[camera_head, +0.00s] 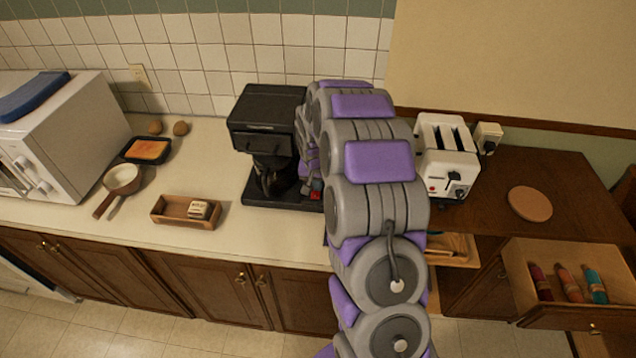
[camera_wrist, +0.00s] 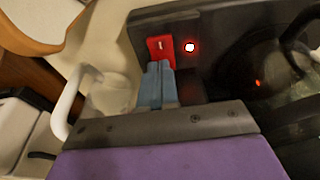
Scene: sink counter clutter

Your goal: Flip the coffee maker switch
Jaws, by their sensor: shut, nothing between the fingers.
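The black coffee maker (camera_head: 264,108) stands on the counter against the tiled wall, left of my arm. Its red switch (camera_head: 316,195) shows low on the right of its base, partly beside my arm. In the wrist view the red switch (camera_wrist: 160,48) is at the upper middle, with a glowing red-rimmed light (camera_wrist: 190,47) just right of it. My gripper (camera_wrist: 159,66) is shut and empty, its blue-grey fingertips at the lower edge of the switch. I cannot tell whether they touch it. In the head view my arm hides most of the gripper.
A white toaster (camera_head: 447,165) stands right of my arm. A small wooden tray (camera_head: 172,207) with an item, a pan (camera_head: 123,178) and a microwave (camera_head: 75,130) are to the left. An open drawer (camera_head: 520,262) holds several bottles. The counter left of the coffee maker has free room.

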